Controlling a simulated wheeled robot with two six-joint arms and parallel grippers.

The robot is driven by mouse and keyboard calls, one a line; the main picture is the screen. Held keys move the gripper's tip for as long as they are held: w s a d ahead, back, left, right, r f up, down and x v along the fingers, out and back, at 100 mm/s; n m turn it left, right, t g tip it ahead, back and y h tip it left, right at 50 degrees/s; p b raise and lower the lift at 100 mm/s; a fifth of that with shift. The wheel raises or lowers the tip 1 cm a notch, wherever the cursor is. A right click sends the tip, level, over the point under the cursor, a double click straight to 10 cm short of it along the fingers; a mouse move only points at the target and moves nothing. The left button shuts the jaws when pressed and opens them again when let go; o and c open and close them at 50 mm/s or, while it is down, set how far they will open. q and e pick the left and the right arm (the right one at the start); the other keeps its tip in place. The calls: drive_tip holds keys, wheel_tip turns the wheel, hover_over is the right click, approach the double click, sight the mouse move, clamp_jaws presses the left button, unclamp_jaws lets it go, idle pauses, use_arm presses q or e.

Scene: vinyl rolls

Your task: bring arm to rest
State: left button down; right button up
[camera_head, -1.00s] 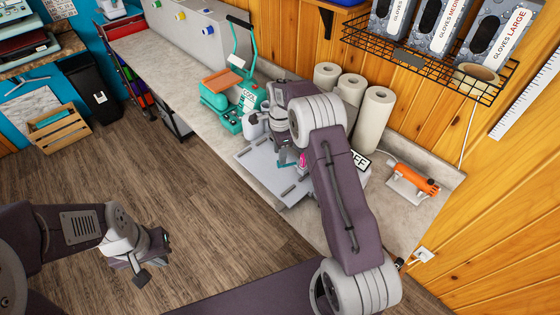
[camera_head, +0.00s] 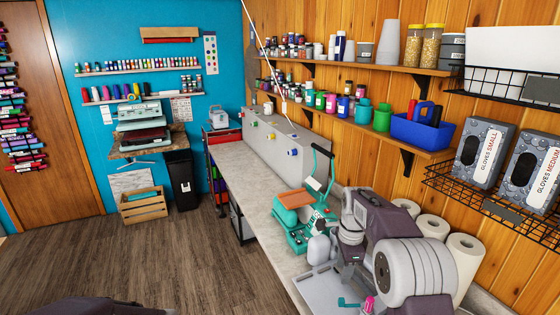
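My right arm reaches in at the lower right, over the counter (camera_head: 243,188). My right gripper (camera_head: 347,272) hangs above a pale grey tray-like plate (camera_head: 316,291). Its fingertips are hard to make out, so I cannot tell whether it is open or shut. A small teal piece (camera_head: 348,303) and a pink piece (camera_head: 369,303) show just below it. I cannot tell if they touch it. My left gripper is out of view; only a dark part of my body shows at the bottom left edge.
A teal press (camera_head: 294,222) and a white jug (camera_head: 319,249) stand close to my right gripper. Paper rolls (camera_head: 460,262) stand behind the arm. A wire basket (camera_head: 490,205) with glove boxes hangs on the right wall. The floor (camera_head: 150,255) at left is open.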

drive_tip(key=s+a+r+n, duration=0.1)
drive_tip(key=s+a+n, duration=0.25)
drive_tip(key=s, duration=0.85)
drive_tip(key=s+f+n, duration=0.8)
drive_tip(key=s+n, duration=0.4)
drive_tip(key=n, duration=0.2)
drive_tip(key=shift+s, duration=0.15)
